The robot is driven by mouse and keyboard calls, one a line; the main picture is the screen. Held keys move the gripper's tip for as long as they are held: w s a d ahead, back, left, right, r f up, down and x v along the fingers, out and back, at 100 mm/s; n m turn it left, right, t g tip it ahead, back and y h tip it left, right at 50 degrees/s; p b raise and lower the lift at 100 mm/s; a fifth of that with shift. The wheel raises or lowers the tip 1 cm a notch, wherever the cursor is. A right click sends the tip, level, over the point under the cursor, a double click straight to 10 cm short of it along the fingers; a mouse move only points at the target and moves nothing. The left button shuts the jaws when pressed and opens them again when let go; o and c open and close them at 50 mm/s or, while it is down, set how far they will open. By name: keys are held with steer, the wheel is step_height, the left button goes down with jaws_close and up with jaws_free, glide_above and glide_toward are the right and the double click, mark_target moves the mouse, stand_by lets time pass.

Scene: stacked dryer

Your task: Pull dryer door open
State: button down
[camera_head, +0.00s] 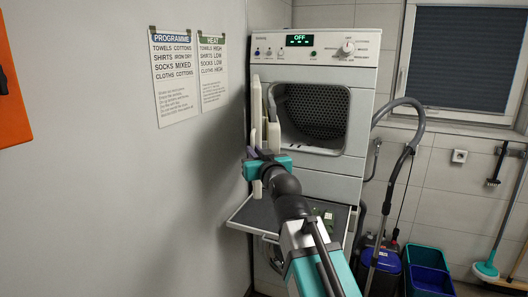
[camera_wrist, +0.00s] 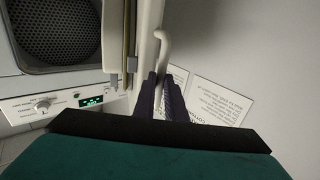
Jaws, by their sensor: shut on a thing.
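My gripper (camera_head: 265,148) is at the door's near side, in front of the machine's left part. In the wrist view, my dark fingers (camera_wrist: 162,98) are shut on the white curved door handle (camera_wrist: 163,42). The door's edge (camera_wrist: 118,40) shows just left of them, with the dark drum (camera_wrist: 50,28) beyond. Part of the handle is hidden by the fingers.
The left wall (camera_head: 200,200) with two paper notices (camera_head: 174,75) is close to the door. A shelf (camera_head: 300,212) juts out below the dryer. A grey hose (camera_head: 415,125), a blue bin (camera_head: 430,280) and a broom (camera_head: 486,268) stand to the right.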

steer(key=c, duration=1.8)
jaws_free()
steer(key=shift+s+d, duration=0.1)
steer(key=shift+s, duration=0.15)
steer(key=shift+b+v, duration=6.7)
steer(key=shift+b, duration=1)
